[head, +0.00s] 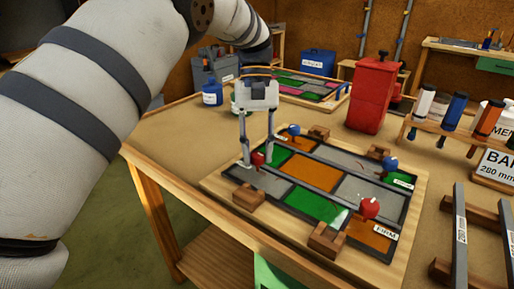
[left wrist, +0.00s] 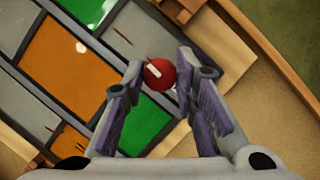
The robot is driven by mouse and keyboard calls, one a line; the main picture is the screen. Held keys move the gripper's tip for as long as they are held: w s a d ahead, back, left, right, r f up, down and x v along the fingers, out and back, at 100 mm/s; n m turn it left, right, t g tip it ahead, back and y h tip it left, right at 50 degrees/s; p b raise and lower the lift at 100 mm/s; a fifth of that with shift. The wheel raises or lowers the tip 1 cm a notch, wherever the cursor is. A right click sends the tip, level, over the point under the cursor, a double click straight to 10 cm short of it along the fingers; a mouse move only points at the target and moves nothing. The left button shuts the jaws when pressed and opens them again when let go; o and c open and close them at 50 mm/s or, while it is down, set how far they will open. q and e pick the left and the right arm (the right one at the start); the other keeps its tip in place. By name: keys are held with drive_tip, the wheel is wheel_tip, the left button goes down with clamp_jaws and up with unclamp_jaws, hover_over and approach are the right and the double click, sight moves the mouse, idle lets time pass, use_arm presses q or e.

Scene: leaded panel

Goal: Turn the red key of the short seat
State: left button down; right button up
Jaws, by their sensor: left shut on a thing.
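The leaded panel (head: 312,173) of green, orange and grey panes lies on a wooden board (head: 398,262). One red key (head: 258,159) stands at its left edge. My left gripper (head: 257,157) reaches down over it, a finger on each side, shut on it. In the left wrist view the round red key (left wrist: 159,73), with a white mark, sits between the fingertips (left wrist: 158,84). A second red key (head: 369,208) stands at the front right by a label reading FIRM. Blue keys (head: 293,130) (head: 390,163) stand at the far side. My right gripper is not in view.
Wooden blocks (head: 327,240) sit around the panel's edges. A red container (head: 372,95) stands behind, and a rack of coloured tubes (head: 455,110) is at the right. Dark bars (head: 459,235) lie on wooden supports at the front right. Bare table shows left of the board.

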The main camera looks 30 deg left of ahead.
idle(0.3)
use_arm(q)
drive_tip(key=c, duration=1.3)
unclamp_jaws()
drive_tip(key=v, duration=0.7)
drive_tip(key=shift+w+a+r, duration=0.1)
drive_tip(key=shift+a+r, duration=0.05)
drive_tip(key=shift+r, duration=0.05)
